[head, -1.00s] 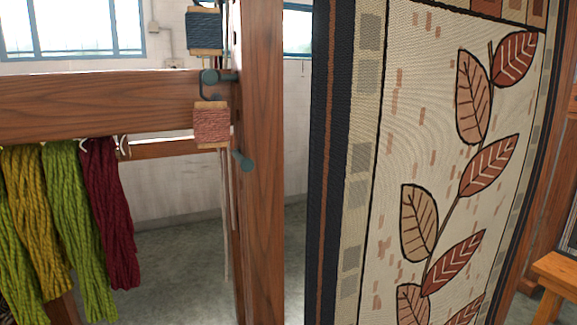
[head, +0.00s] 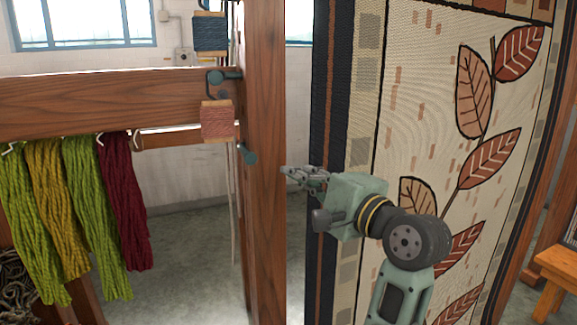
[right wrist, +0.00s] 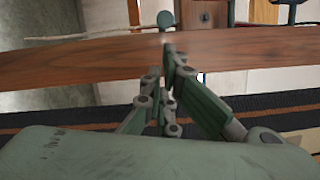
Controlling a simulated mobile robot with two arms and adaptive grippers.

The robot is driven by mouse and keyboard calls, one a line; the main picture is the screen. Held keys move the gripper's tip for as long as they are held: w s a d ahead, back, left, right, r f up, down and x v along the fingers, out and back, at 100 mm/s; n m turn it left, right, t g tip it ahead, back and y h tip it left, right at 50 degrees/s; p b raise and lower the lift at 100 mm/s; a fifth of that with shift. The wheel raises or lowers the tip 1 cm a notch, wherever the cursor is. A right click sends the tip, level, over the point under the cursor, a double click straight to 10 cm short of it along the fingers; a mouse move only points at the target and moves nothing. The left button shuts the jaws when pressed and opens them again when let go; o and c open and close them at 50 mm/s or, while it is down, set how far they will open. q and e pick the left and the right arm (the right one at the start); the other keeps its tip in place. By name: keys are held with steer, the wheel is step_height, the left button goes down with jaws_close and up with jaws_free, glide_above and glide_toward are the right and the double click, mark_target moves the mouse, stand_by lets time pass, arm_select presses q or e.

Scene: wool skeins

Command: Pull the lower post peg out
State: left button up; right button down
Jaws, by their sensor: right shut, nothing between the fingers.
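The lower post peg (head: 248,153) is a short dark teal peg sticking out of the upright wooden post (head: 262,220). In the right wrist view the peg's round end (right wrist: 165,20) shows beyond my fingertips, at the far side of the post (right wrist: 80,62). My right gripper (head: 290,173) is shut and empty, to the right of the post in the head view and a little lower than the peg. In the right wrist view its fingers (right wrist: 167,60) point at the post, with a gap that I cannot judge. My left gripper is not in view.
An upper teal peg (head: 224,77) sits above a pink wool spool (head: 217,121); a blue spool (head: 209,32) hangs higher. Green, ochre and dark red skeins (head: 124,200) hang from the beam (head: 110,100). A leaf-patterned woven hanging (head: 420,90) stands close behind my right arm.

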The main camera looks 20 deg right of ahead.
steer(key=shift+f+p+x, duration=0.15)
steer(key=shift+p+x, duration=0.5)
steer(key=shift+x, duration=1.85)
steer(key=shift+f+p+x, duration=0.1)
steer(key=shift+p+x, duration=0.5)
steer(key=shift+x, duration=1.9)
steer(key=shift+r, duration=0.1)
